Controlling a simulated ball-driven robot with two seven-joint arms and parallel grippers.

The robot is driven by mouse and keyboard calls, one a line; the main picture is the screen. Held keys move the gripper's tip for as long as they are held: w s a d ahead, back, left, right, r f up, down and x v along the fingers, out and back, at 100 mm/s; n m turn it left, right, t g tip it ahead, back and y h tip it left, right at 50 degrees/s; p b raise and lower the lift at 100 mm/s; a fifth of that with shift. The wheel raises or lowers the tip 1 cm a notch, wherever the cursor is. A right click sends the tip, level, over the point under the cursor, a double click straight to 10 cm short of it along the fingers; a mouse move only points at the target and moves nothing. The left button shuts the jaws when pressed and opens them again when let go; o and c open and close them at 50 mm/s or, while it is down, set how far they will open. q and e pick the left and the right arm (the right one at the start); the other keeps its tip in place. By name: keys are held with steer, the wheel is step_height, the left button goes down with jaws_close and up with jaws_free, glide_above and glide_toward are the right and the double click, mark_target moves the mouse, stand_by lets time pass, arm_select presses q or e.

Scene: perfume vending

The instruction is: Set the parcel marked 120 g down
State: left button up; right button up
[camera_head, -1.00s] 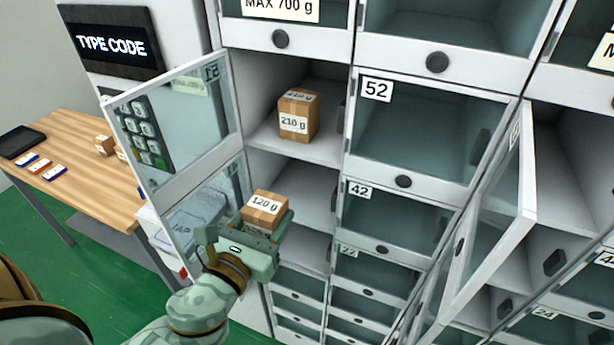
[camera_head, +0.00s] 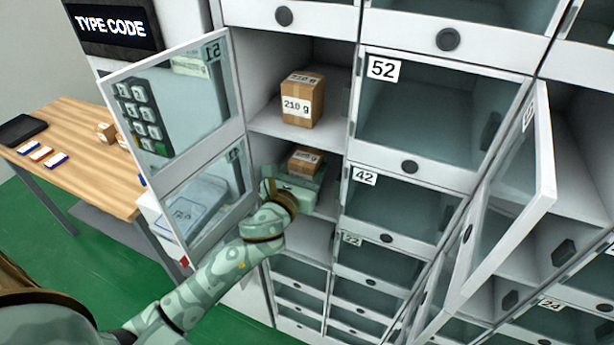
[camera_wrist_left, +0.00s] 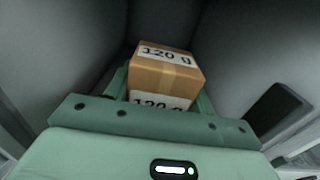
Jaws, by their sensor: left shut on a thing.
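The parcel marked 120 g is a small brown box (camera_head: 305,160) with white labels. It is inside the open compartment below the one with the 210 g parcel. My left gripper (camera_head: 300,178) reaches into that compartment and is shut on the parcel. In the left wrist view the parcel (camera_wrist_left: 165,78) sits between the fingers of the gripper (camera_wrist_left: 160,100), with grey compartment walls around it. Whether the parcel's underside touches the compartment floor is hidden by the gripper. My right gripper is not in view.
The 210 g parcel (camera_head: 302,100) stands in the compartment above. Open glass door 51 (camera_head: 180,100) and the door below it (camera_head: 205,200) swing out left of my arm. Closed doors 52 (camera_head: 430,110) and 42 (camera_head: 400,210) are to the right. A wooden table (camera_head: 75,165) stands at left.

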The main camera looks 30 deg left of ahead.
arm_select(q)
steer(key=shift+w+f, duration=0.25)
steer(key=shift+f, duration=0.55)
steer(key=shift+r, duration=0.1)
steer(key=o, duration=0.6)
steer(key=shift+f, duration=0.2)
steer(key=o, duration=0.4)
steer(key=shift+o, duration=0.2)
